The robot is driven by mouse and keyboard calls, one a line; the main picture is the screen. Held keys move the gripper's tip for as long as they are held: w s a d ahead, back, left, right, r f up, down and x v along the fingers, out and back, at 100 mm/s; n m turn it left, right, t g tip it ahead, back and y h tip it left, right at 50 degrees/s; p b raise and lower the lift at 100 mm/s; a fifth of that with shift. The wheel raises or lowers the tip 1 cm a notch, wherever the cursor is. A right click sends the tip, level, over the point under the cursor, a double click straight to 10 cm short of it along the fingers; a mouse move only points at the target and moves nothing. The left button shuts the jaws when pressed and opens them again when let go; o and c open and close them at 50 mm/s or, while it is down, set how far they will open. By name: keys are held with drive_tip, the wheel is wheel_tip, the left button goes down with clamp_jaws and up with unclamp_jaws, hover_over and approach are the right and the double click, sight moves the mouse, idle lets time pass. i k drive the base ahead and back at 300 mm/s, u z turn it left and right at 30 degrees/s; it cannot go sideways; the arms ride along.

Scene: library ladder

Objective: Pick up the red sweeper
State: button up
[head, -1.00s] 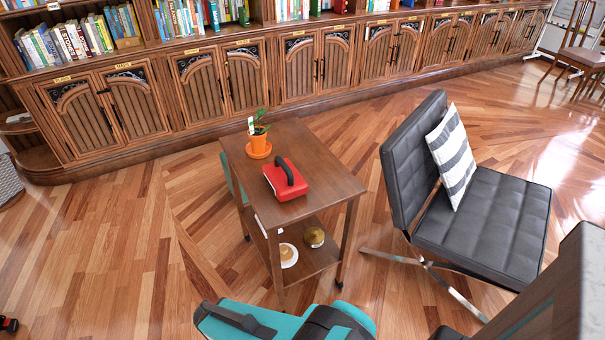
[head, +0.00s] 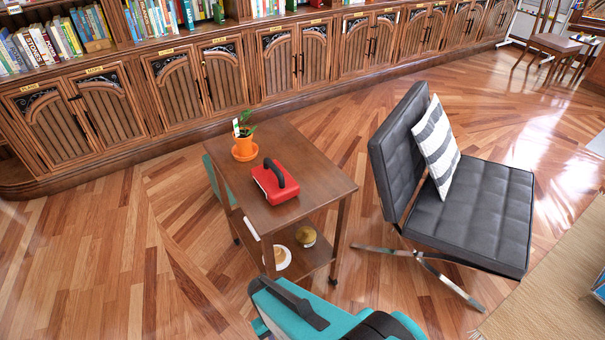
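The red sweeper (head: 274,184) is a small red block with a black curved handle on top. It lies on the brown wooden top of a small two-tier table (head: 312,165), near the middle of that top. It is fully visible and nothing touches it from above. Part of my teal and black arm shows at the bottom of the head view, in front of the table. My gripper cannot be made out in this view.
An orange pot with a plant (head: 245,147) stands behind the sweeper on the table. A brass-coloured item (head: 306,236) and a white plate (head: 283,258) are on the lower shelf. A black chair (head: 455,215) with a striped pillow (head: 437,148) stands right. Floor at left is clear.

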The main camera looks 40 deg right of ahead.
sight(278, 187)
drive_tip(key=z, duration=0.65)
drive_tip(key=k, duration=0.95)
drive_tip(key=u, duration=0.05)
drive_tip(key=i, duration=0.9)
